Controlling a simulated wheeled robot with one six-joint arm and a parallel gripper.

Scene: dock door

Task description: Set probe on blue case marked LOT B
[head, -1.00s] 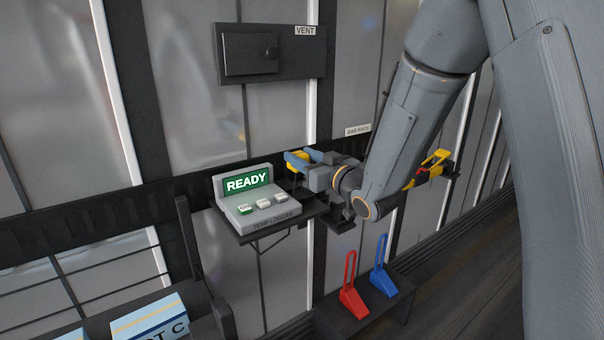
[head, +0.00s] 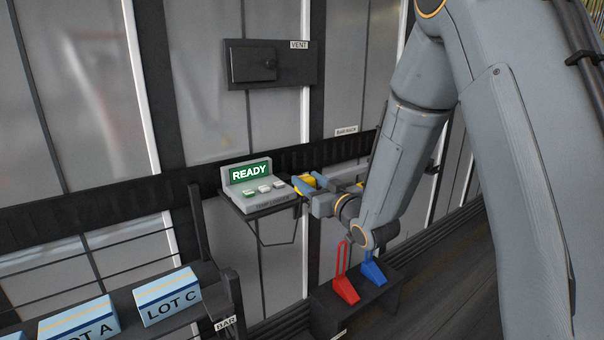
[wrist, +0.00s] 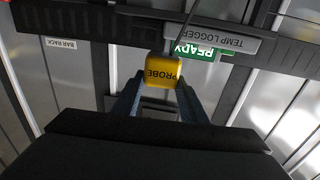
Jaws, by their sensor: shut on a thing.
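The probe (wrist: 162,72) is a yellow block marked PROBE, held between the two fingers of my gripper (wrist: 160,95) in the wrist view. In the head view the yellow probe (head: 305,184) shows at the tips of my gripper (head: 312,185), just right of the temp logger (head: 258,188). A dark cable runs up from the probe in the wrist view. Blue cases marked LOT A (head: 78,322) and LOT C (head: 167,297) sit on the rack at lower left. No case marked LOT B can be read in these frames.
The logger shelf (head: 270,209) is close left of my gripper; its screen reads READY. A low stand at lower right holds a red wedge (head: 345,285) and a blue wedge (head: 373,270). A dark post (head: 195,225) rises beside the case rack. A vent box (head: 270,62) is on the wall.

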